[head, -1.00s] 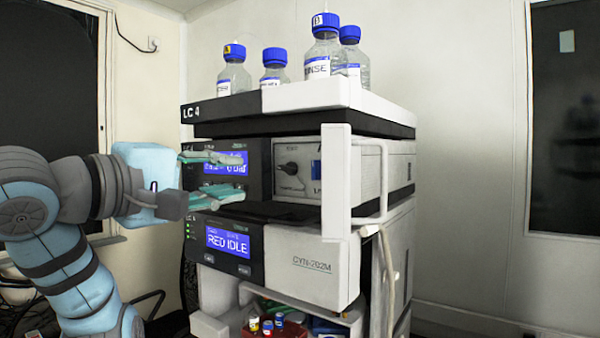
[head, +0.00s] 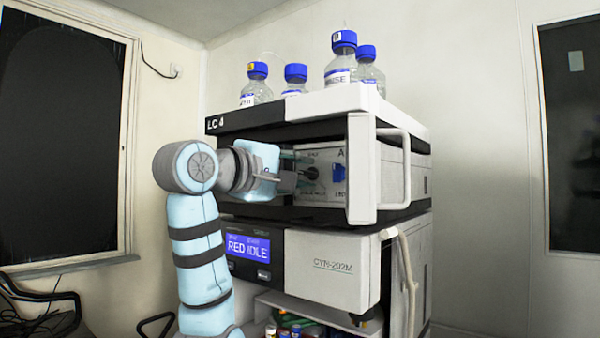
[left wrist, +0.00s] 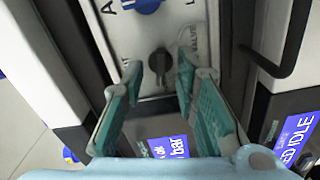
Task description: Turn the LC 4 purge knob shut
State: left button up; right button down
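The LC 4 stack (head: 228,123) stands ahead, its name on the upper black tray edge. The black purge knob (head: 311,173) sits on the light panel of its pump module. In the left wrist view the knob (left wrist: 159,61) shows just beyond and between my fingertips. My left gripper (head: 300,170) is open in front of the panel. Its two teal-padded fingers (left wrist: 158,78) stand apart on either side of the knob, with a visible gap to it. In the head view my fingers partly hide the area left of the knob. My right gripper is not in view.
A blue part (head: 339,173) sits on the panel right of the knob. A white upright post (head: 362,168) and handle (head: 405,165) stand further right. Bottles with blue caps (head: 343,40) stand on top. Below is a module reading RED IDLE (head: 247,246).

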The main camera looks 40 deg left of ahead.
pick_arm(q)
jog(key=shift+w+d, duration=0.15)
jog(key=shift+d, duration=0.05)
grip_shut()
jog(key=shift+a, duration=0.1)
jog(key=shift+m, duration=0.3)
jog(key=m+p, duration=0.1)
jog(key=m, duration=0.4)
jog(key=shift+r, duration=0.1)
jog(key=m+p, duration=0.1)
jog(key=m, duration=0.4)
jog(key=m+p, duration=0.2)
jog(key=m, duration=0.2)
jog(key=shift+m, duration=0.4)
grip_release()
